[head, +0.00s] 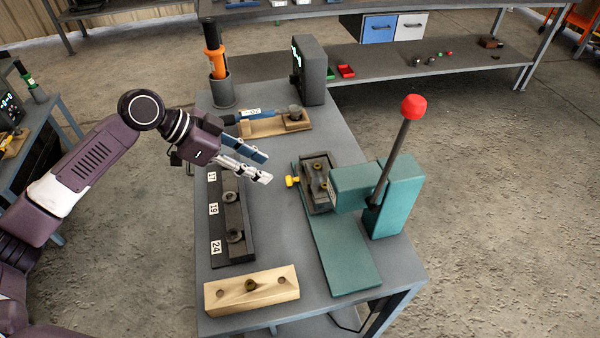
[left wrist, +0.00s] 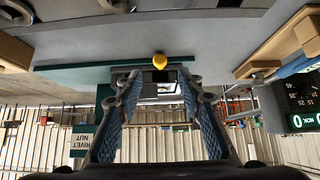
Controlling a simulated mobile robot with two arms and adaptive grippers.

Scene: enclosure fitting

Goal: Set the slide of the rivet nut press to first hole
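The teal rivet nut press (head: 392,195) stands on the right side of the grey table, its lever tipped by a red ball (head: 414,107). Its dark slide (head: 318,170) sits on the teal base, partly under the press head. A yellow knob (head: 292,181) sticks out of the slide's left side. My left gripper (head: 267,168) is open and empty, left of the knob and apart from it. In the left wrist view the yellow knob (left wrist: 160,61) shows just beyond my open fingertips (left wrist: 158,84). Which hole the slide is at cannot be told. My right gripper is not in view.
A dark rack (head: 228,218) marked 17, 19 and 24 lies below my left gripper. A wooden block (head: 225,296) lies at the near edge. A wooden holder (head: 262,129), an orange-handled tool (head: 214,52) in a cup and a dark display (head: 312,70) stand at the back.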

